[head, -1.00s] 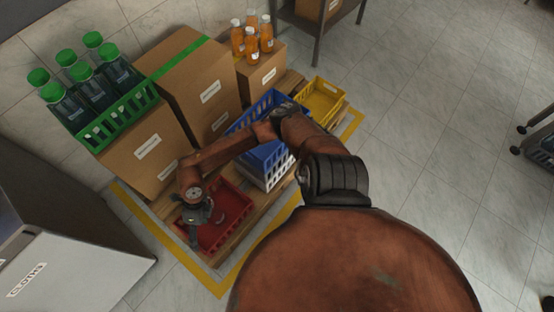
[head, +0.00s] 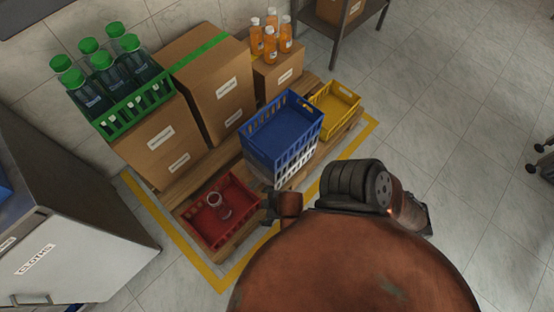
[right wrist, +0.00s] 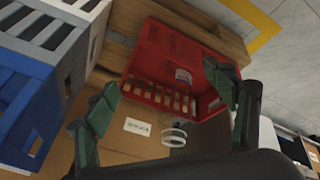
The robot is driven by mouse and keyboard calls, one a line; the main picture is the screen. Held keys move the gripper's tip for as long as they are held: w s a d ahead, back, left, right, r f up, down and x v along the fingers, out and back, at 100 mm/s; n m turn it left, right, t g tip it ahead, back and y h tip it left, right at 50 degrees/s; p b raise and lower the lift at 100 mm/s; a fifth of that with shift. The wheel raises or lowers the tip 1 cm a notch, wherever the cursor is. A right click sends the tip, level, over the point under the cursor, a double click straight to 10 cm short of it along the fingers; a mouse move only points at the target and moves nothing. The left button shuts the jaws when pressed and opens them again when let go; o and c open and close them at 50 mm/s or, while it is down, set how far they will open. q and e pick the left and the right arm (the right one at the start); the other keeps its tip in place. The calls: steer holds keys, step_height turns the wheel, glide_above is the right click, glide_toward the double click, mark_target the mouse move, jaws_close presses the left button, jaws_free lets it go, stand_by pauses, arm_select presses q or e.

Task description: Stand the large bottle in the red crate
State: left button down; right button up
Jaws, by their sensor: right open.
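A clear, see-through bottle (head: 217,205) is inside the red crate (head: 248,190) and appears to stand upright; its outline is faint apart from pale rings. In the right wrist view the bottle (right wrist: 174,137) shows against a cardboard box beyond the red crate (right wrist: 150,45). My right gripper (head: 268,207) is at the crate's right side in the head view, partly hidden by my arm. In the right wrist view its fingers (right wrist: 161,78) are spread apart, and I see nothing gripped. My left gripper is not in view.
The blue crate (head: 271,146) is stacked on a white crate (head: 297,167), right of the red crate. Cardboard boxes (head: 160,142) stand behind it, with a green crate (head: 135,105) of green-capped bottles on top. The yellow crate (head: 335,108) is farther right. Floor in front is clear.

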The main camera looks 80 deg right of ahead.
steer(key=s+a+f+g+y, duration=0.1)
steer(key=s+a+g, duration=0.1)
steer(key=s, duration=0.5)
steer(key=s+a+f+m+g+y, duration=0.1)
steer(key=s+a+g, duration=0.1)
steer(key=s, duration=0.5)
steer(key=shift+s+a+m+g, duration=0.3)
steer(key=shift+s+a, duration=0.05)
steer(key=shift+a, duration=0.2)
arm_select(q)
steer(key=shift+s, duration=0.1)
arm_select(e)
steer(key=shift+f, duration=0.1)
